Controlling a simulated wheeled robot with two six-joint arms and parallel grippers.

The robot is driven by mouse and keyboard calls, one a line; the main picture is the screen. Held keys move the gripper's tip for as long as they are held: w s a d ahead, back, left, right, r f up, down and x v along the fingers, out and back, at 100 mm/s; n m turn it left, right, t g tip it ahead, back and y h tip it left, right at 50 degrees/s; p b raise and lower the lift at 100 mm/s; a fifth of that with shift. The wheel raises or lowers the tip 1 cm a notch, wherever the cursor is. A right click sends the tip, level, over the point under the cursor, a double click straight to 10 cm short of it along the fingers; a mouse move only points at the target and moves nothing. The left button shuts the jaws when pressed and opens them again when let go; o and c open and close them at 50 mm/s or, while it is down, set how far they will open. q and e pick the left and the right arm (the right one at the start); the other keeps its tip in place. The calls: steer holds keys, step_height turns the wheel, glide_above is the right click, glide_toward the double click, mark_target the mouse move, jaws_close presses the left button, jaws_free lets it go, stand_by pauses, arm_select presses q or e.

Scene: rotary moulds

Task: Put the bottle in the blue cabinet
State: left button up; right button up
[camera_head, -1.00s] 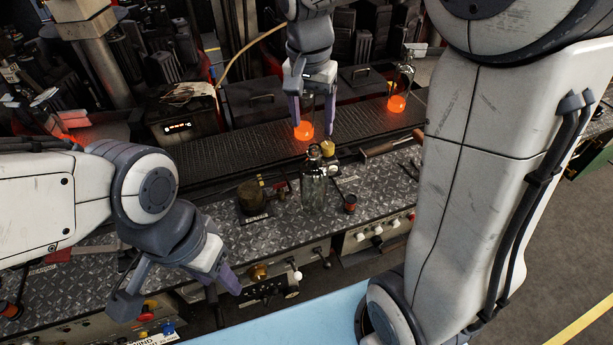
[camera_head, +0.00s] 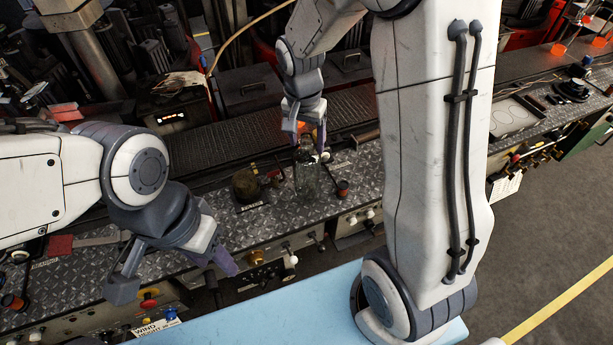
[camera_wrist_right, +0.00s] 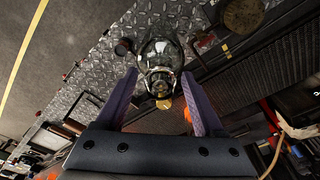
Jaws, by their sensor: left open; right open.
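A clear glass bottle (camera_head: 308,182) stands upright on the diamond-plate counter. My right gripper (camera_head: 307,140) is open at the top of this bottle, and its fingers partly cover the neck. In the right wrist view the bottle (camera_wrist_right: 160,48) shows between the tips of the open right gripper (camera_wrist_right: 163,92); I cannot tell whether they touch it. My left gripper (camera_head: 178,278) is open and empty at the front left of the counter. A flat light blue surface (camera_head: 260,322) lies at the bottom of the head view; I cannot tell whether it is the blue cabinet's top.
The diamond-plate counter (camera_head: 232,222) has knobs and levers along its front. A dark round part (camera_head: 246,186) stands left of the bottle, and a small red-brown cup (camera_head: 343,188) to its right. A dark conveyor (camera_head: 225,140) runs behind. Grey floor (camera_head: 545,235) is clear at right.

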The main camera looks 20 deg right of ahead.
steer(key=shift+c, duration=0.3)
steer(key=c, duration=1)
jaws_close()
steer(key=shift+r, duration=0.1)
